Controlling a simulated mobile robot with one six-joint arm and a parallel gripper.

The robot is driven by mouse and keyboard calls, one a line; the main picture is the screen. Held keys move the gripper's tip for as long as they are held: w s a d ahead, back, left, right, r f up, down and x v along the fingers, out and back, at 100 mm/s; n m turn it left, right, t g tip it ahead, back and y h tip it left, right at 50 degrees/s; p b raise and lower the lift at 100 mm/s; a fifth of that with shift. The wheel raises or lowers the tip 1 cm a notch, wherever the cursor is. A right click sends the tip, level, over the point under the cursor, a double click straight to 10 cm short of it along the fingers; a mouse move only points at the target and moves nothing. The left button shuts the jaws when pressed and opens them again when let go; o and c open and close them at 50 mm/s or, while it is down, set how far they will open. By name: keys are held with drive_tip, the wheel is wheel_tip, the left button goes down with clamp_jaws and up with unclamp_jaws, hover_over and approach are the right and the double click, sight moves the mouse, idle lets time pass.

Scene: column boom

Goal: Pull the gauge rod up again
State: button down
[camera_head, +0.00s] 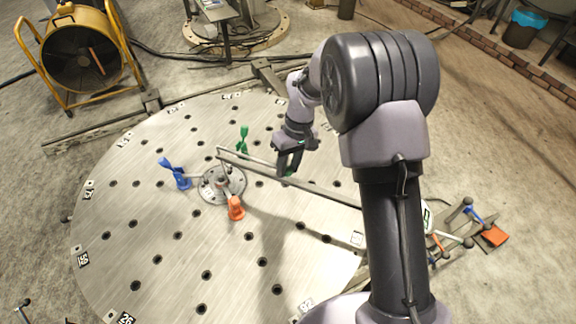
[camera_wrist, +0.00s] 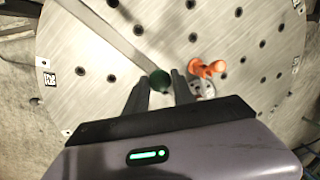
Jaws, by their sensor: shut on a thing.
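My gripper (camera_head: 288,168) is beside the long grey boom bar (camera_head: 325,196) above the round table. In the wrist view its two fingers (camera_wrist: 160,92) are on either side of a dark green knob (camera_wrist: 160,80), which I take to be the top of the gauge rod, and are shut on it. The knob sits close against the boom bar (camera_wrist: 105,32). The rod below the knob is hidden, so I cannot tell how far it is down. The boom reaches from a post on a flange (camera_head: 222,184) in the table's middle out to the right.
Blue (camera_head: 175,174), green (camera_head: 243,140) and orange (camera_head: 236,208) clamps stand around the flange. The round perforated table (camera_head: 150,240) is otherwise mostly clear. A yellow fan (camera_head: 82,55) stands at back left. Rods and an orange block (camera_head: 494,235) lie beyond the table at right.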

drive_tip(key=shift+r, duration=0.1)
wheel_tip(320, 180, up, 10)
drive_tip(key=p, duration=0.7)
drive_tip(key=shift+w, duration=0.15)
drive_tip(key=shift+f, duration=0.25)
drive_tip(key=c, duration=1.1)
unclamp_jaws()
drive_tip(key=shift+o, duration=0.2)
wheel_tip(320, 180, up, 17)
drive_tip(key=w+d+p, duration=0.1)
drive_tip(key=d+p, duration=0.2)
drive_tip(key=p, duration=0.1)
drive_tip(key=shift+w, duration=0.2)
